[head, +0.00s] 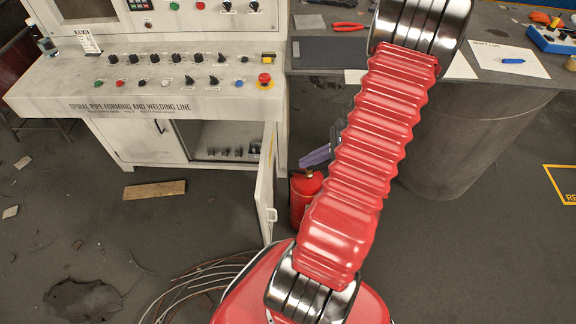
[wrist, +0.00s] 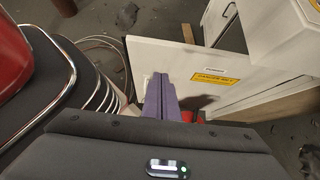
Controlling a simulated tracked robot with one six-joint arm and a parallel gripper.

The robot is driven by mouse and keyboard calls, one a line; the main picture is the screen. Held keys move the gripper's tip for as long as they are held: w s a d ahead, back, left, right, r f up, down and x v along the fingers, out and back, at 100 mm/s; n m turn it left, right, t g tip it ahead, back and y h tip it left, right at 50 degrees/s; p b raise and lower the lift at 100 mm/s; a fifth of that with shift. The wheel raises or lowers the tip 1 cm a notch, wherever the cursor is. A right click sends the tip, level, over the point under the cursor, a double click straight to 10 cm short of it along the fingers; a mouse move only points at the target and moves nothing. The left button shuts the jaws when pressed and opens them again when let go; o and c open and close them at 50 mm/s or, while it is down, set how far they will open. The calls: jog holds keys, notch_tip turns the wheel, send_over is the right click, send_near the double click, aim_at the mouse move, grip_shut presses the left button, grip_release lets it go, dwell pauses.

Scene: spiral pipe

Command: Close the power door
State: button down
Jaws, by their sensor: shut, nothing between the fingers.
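The power door (head: 266,183) is a pale panel on the front of the control console, swung open and standing out towards me. A small handle shows near its lower free edge. In the wrist view the door (wrist: 222,62) fills the middle, with a yellow danger label. My gripper (head: 316,156) is to the right of the door in the head view, partly hidden behind my red arm. Its purple fingers (wrist: 162,95) are shut and empty, in front of the door panel in the wrist view. I cannot tell whether they touch it.
The open cabinet (head: 222,138) shows shelves with small dark parts. A red fire extinguisher (head: 304,193) stands right of the door. Cables (head: 195,290) lie on the floor at the door's foot. A wooden board (head: 154,190) lies left. A grey workbench (head: 470,130) stands right.

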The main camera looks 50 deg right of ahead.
aim_at(263, 176)
jog(key=shift+w+a+r+x, duration=0.25)
jog(key=shift+r+x, duration=0.1)
jog(key=shift+x, duration=1.75)
jog(key=shift+w+a+r+x, duration=0.1)
jog(key=shift+w+r+x, duration=0.2)
jog(key=shift+x, duration=1.8)
jog(key=shift+w+a+r+x, duration=0.2)
jog(key=shift+r+x, duration=0.15)
jog(key=shift+x, duration=1.75)
